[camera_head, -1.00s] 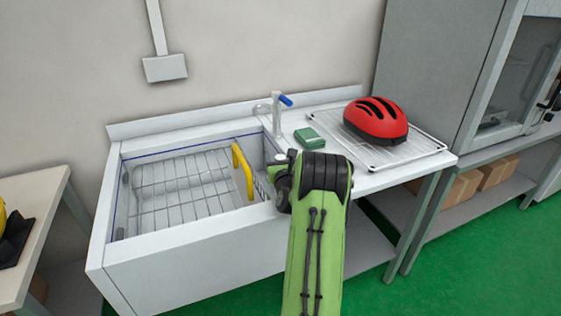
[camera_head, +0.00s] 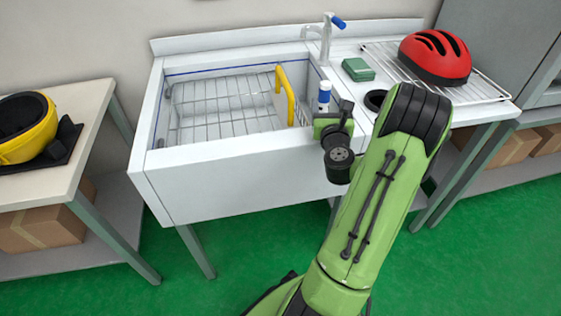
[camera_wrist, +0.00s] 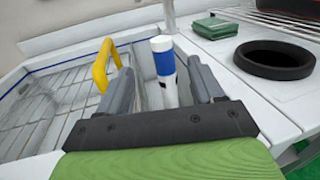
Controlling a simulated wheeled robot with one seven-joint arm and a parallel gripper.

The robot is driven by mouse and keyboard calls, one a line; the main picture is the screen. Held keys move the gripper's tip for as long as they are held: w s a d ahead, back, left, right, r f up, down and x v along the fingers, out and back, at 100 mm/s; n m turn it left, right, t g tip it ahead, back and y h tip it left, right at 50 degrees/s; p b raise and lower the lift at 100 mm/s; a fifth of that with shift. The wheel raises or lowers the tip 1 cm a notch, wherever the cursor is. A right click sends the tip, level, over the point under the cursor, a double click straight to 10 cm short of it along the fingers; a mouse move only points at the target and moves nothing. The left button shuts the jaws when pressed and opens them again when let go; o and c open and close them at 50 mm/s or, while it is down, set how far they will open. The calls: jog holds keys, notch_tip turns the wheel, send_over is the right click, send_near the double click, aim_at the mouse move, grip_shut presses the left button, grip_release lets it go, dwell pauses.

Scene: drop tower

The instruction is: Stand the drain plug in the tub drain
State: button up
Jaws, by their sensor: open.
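The drain plug looks to be an upright white cylinder with a blue band (camera_head: 324,94), at the right end of the sink tub (camera_head: 240,156). In the wrist view the same plug (camera_wrist: 162,58) stands between the two grey fingers of my gripper (camera_wrist: 163,78), with gaps showing beside it. My gripper is open and reaches in over the tub's right front rim, as the head view (camera_head: 333,122) also shows. The plug's foot is hidden behind the gripper, so I cannot tell what it rests on. The tub drain is not visible.
A black ring (camera_wrist: 275,59), a green block (camera_head: 358,69) and a red helmet (camera_head: 436,57) on a wire rack sit on the right counter. The tap (camera_head: 327,38) rises behind.

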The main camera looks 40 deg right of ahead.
jog(key=w+a+r+n+t+y, duration=0.1)
jog(key=w+a+n+y, duration=0.2)
jog(key=a+n, duration=0.2)
jog(key=w+a+r+n+t+y, duration=0.1)
jog(key=w+a+n+y, duration=0.2)
jog(key=a+n, duration=0.3)
jog(key=w+a+r+n+t+y, duration=0.1)
jog(key=w+a+r+n+y, duration=0.1)
jog(key=w+a+n+y, duration=0.2)
jog(key=shift+a+n, duration=0.7)
jog(key=shift+a, duration=0.95)
jog(key=a+n+g+y, duration=0.1)
jog(key=a+n, duration=0.2)
jog(key=a, duration=0.1)
jog(key=a+n+y, duration=0.2)
jog(key=a+n, duration=0.2)
jog(key=a, duration=0.1)
jog(key=shift+g, duration=0.4)
jog(key=s+a+n+g+y, duration=0.1)
jog(key=s+a+n+g, duration=0.4)
jog(key=s+a+n, duration=0.5)
jog(key=s+a+n+g+h, duration=0.1)
jog(key=s+n+g, duration=0.2)
jog(key=s+n, duration=0.8)
jog(key=s, duration=0.3)
jog(key=shift+s+a+f+g, duration=0.25)
jog(key=shift+s+g, duration=0.05)
jog(key=shift+s, duration=0.05)
